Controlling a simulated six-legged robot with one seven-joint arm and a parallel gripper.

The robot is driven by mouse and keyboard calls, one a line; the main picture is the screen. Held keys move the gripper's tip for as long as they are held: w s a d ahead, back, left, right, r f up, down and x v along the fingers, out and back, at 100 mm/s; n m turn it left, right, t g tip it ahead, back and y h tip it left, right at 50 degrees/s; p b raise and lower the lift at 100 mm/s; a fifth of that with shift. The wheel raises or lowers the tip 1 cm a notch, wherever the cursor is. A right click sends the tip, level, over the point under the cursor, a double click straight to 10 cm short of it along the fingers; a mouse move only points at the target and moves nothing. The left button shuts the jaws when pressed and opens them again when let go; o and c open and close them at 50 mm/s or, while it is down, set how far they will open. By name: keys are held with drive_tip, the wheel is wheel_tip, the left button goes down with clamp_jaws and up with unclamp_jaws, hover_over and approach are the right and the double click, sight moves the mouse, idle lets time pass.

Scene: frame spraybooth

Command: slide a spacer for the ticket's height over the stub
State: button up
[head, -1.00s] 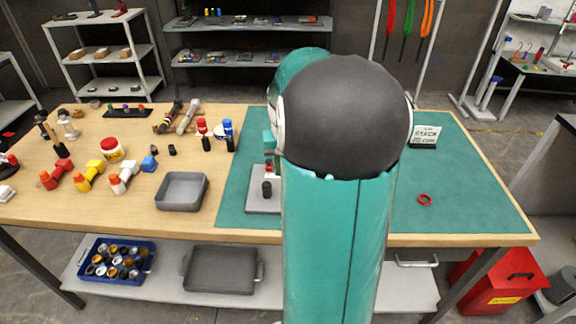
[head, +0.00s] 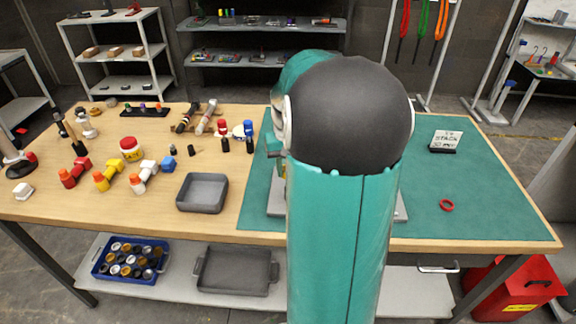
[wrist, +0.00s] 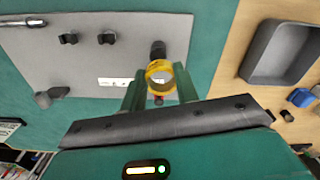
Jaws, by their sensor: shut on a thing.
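My gripper (wrist: 159,84) is shut on a yellow ring-shaped spacer (wrist: 150,68) in the wrist view. A dark upright stub (wrist: 158,48) shows just beyond the ring on the grey plate (wrist: 100,30). I cannot tell whether the ring is around it or only lines up with it. A small red part shows below the ring, between the fingers. In the head view my arm hides the gripper and most of the plate (head: 275,208). The white ticket (head: 447,138) stands at the right on the green mat; it reads STACK and a height too small to read surely.
A red ring (head: 447,205) lies on the green mat (head: 490,190) to the right. A grey tray (head: 202,193) sits left of the mat, with red, yellow and white pieces farther left. Dark clips (wrist: 107,39) stand on the plate. The mat's right part is mostly clear.

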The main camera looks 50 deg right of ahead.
drive_tip(key=shift+s+f, duration=0.3)
drive_tip(key=shift+s, duration=0.25)
drive_tip(key=shift+w+f, duration=0.3)
drive_tip(key=shift+f, duration=0.5)
drive_tip(key=shift+s+f, duration=0.15)
drive_tip(key=shift+s, duration=0.1)
drive_tip(key=shift+w+f, duration=0.25)
drive_tip(key=shift+f, duration=0.25)
drive_tip(key=shift+s+f, duration=0.1)
drive_tip(key=shift+s, duration=0.05)
drive_tip(key=shift+f, duration=1.65)
